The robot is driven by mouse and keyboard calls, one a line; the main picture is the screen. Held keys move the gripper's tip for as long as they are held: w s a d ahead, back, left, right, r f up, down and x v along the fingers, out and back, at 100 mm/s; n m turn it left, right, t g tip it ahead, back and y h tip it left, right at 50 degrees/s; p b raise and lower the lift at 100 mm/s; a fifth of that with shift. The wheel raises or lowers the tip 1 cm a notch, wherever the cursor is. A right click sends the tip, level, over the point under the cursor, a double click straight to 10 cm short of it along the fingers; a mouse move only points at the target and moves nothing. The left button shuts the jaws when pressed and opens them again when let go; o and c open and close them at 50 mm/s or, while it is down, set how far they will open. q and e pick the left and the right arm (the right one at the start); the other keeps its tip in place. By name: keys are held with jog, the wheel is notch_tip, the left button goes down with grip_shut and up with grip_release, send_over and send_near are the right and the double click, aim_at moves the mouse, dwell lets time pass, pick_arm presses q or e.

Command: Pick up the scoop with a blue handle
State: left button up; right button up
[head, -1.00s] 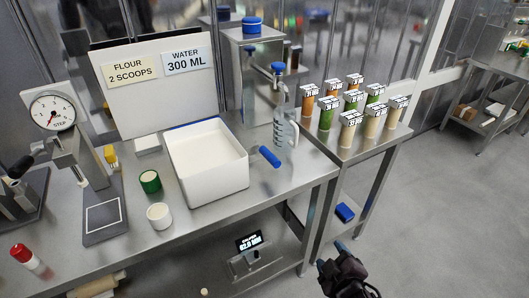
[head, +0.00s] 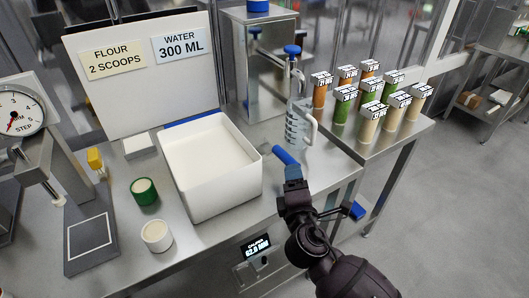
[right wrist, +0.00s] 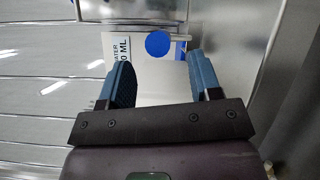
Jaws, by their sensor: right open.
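The scoop (head: 284,155) lies on the steel table just right of the white bin, its blue handle pointing toward the front right. Only a little of its grey head shows beside the bin. My right gripper (head: 293,173) is at the near end of the handle, very close to it in the head view; I cannot tell whether they touch. In the right wrist view, my right gripper (right wrist: 160,80) has its two blue fingers apart. A round blue shape shows between them, perhaps the handle's end. My left gripper is not in view.
The white bin (head: 224,195) stands left of the scoop. A clear measuring jug (head: 298,128) stands close behind it, under the tap of a steel dispenser (head: 258,75). Several filled jars stand on the table at right. A green tub (head: 144,191) and a white tub (head: 156,236) stand at left.

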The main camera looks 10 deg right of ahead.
jog(key=shift+w+d+r, duration=0.1)
jog(key=shift+w+d, duration=0.1)
jog(key=shift+w, duration=1.25)
jog(key=shift+w+d, duration=0.15)
jog(key=shift+w, duration=1.25)
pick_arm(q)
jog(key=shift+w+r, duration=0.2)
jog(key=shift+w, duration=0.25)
pick_arm(e)
jog(key=c, duration=1)
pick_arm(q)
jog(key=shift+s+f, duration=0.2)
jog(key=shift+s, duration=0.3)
